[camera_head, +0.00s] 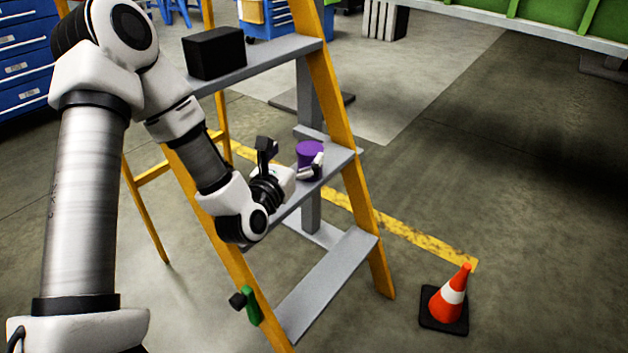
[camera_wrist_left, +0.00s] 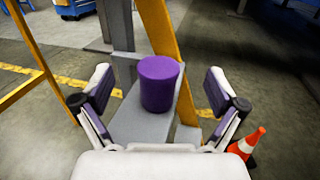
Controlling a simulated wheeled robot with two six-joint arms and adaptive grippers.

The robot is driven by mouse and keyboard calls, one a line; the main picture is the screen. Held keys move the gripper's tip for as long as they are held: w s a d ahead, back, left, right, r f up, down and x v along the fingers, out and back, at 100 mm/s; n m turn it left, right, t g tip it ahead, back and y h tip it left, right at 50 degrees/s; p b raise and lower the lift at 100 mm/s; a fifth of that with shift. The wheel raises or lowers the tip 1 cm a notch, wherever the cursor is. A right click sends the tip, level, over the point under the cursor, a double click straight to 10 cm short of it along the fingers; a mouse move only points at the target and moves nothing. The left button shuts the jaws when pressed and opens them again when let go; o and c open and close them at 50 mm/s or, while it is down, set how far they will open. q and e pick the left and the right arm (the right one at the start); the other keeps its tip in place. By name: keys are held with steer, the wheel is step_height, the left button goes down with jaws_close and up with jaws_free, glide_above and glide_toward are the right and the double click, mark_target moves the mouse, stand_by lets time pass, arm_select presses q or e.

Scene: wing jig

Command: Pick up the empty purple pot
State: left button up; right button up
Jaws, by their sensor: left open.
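The purple pot (camera_head: 308,157) stands upright on a grey step of the yellow stepladder, near the step's right end. In the left wrist view the pot (camera_wrist_left: 159,84) sits ahead of my left gripper, between the lines of its two spread fingers. My left gripper (camera_head: 291,170) is open and empty, just to the left of the pot, with one finger overlapping it in the head view. I cannot tell whether a finger touches it. The pot's inside is not visible. My right gripper is not in view.
The stepladder's yellow rail (camera_head: 350,150) rises close to the pot's right side. A black box (camera_head: 214,53) sits on the top step. A green-handled tool (camera_head: 250,304) is at the lower left rail. An orange cone (camera_head: 449,299) stands on the floor. Open floor lies to the right.

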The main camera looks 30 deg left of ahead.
mark_target(310, 147)
arm_select(q)
step_height(310, 147, down, 5)
steer(key=shift+w+r+b, duration=0.15)
steer(key=shift+r+b, duration=0.05)
steer(key=shift+b, duration=1.05)
steer(key=w, duration=0.2)
steer(key=w+a+b, duration=0.1)
steer(key=w, duration=0.2)
steer(key=w+b, duration=0.1)
steer(key=w, duration=0.1)
steer(key=shift+w+a+r, duration=0.2)
steer(key=shift+w+a, duration=0.05)
steer(key=shift+w, duration=0.05)
steer(key=shift+r, duration=0.1)
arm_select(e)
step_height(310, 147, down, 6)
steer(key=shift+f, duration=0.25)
arm_select(q)
steer(key=c, duration=1.4)
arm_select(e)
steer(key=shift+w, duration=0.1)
